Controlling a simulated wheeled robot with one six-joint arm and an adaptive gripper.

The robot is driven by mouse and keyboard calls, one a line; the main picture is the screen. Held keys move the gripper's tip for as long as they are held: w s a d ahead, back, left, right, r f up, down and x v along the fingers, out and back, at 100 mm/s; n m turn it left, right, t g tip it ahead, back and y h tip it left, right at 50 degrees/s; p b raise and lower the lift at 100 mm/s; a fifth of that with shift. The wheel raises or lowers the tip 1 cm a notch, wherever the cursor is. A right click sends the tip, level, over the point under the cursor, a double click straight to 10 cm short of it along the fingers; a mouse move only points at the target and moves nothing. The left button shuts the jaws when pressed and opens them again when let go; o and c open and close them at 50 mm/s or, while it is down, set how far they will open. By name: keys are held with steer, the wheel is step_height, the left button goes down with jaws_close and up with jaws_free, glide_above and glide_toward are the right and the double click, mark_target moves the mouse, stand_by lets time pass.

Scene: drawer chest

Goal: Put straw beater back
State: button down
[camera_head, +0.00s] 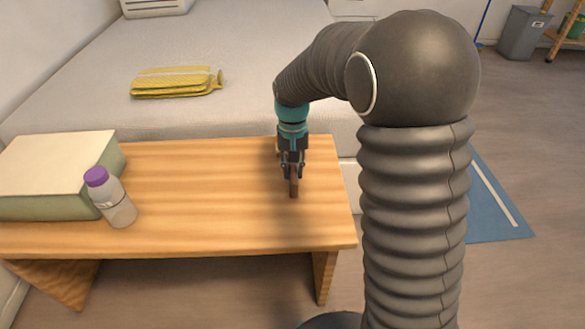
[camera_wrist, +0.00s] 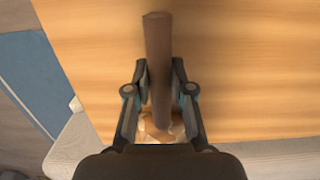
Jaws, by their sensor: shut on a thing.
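The straw beater shows as a brown wooden stick (camera_wrist: 158,50) between my fingers in the wrist view. In the head view its lower end (camera_head: 294,187) points down over the right part of the wooden table (camera_head: 215,200). My gripper (camera_head: 292,172) is shut on it and points down; its fingers also show in the wrist view (camera_wrist: 160,78). A paler, wider patch lies at the stick's near end by my palm, and I cannot tell what it is. I cannot tell whether the stick's tip touches the tabletop.
A box with a cream top (camera_head: 55,160) and a purple-capped bottle (camera_head: 115,200) stand on the table's left. A yellow bottle-shaped thing (camera_head: 175,82) lies on the bed (camera_head: 250,60) behind. The middle of the table is clear. A blue mat (camera_head: 485,205) lies on the floor at right.

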steer(key=c, duration=1)
jaws_free()
steer(key=r, duration=0.8)
steer(key=w+r+p, duration=0.1)
steer(key=r, duration=0.3)
steer(key=shift+r, duration=0.1)
steer(key=s+d+r+t, duration=0.2)
steer(key=s+d+r, duration=0.15)
steer(key=s, duration=0.25)
steer(key=s+d+r+t, duration=0.1)
steer(key=s+d+r, duration=0.1)
steer(key=s+d, duration=0.3)
steer(key=s+d+f+t, duration=0.1)
steer(key=s, duration=0.3)
steer(key=s+d+t, duration=0.1)
steer(key=s, duration=0.4)
steer(key=s+d+f+t, duration=0.1)
steer(key=s, duration=0.4)
steer(key=shift+s+d+f+t, duration=0.2)
steer(key=shift+d+f+t, duration=0.1)
steer(key=shift+d, duration=0.05)
